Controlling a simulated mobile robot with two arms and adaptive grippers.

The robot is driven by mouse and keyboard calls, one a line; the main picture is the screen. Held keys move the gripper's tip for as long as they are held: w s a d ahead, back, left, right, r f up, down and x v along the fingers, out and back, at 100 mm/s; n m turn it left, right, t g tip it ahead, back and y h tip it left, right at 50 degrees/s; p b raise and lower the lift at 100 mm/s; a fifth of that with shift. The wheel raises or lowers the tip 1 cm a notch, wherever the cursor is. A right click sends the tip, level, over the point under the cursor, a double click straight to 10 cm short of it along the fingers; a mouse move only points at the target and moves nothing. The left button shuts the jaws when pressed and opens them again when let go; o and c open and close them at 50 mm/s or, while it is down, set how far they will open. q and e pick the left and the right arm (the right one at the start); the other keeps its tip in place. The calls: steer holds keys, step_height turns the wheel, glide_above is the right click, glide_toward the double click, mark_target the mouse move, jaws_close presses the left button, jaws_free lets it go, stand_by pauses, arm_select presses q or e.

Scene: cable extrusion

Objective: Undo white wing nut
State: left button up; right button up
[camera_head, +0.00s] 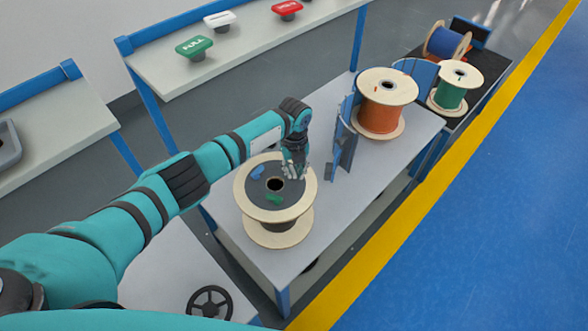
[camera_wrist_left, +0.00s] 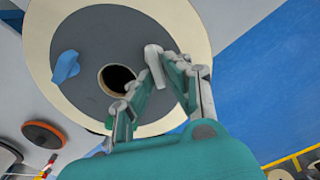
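The white wing nut (camera_wrist_left: 154,66) is on the dark disc of the near spool (camera_wrist_left: 62,22), right of its centre hole in the left wrist view. My left gripper (camera_head: 293,174) is over the right part of this spool (camera_head: 262,212), pointing down. In the left wrist view its fingers (camera_wrist_left: 162,70) converge at the white wing nut and appear shut on it. In the head view the gripper largely hides the white nut. A blue wing nut (camera_head: 257,172) and a green wing nut (camera_head: 274,199) are also on the disc. My right gripper is not in view.
The spool stands on a grey table (camera_head: 325,205). Blue brackets (camera_head: 344,140) rise just right of my left gripper. An orange spool (camera_head: 382,105) and a green spool (camera_head: 454,85) stand farther right. Green, white and red knobs sit on a back shelf (camera_head: 240,50).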

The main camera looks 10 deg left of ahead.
arm_select(q)
jaws_close()
steer(key=shift+s+a, duration=0.1)
steer(key=shift+f, duration=0.1)
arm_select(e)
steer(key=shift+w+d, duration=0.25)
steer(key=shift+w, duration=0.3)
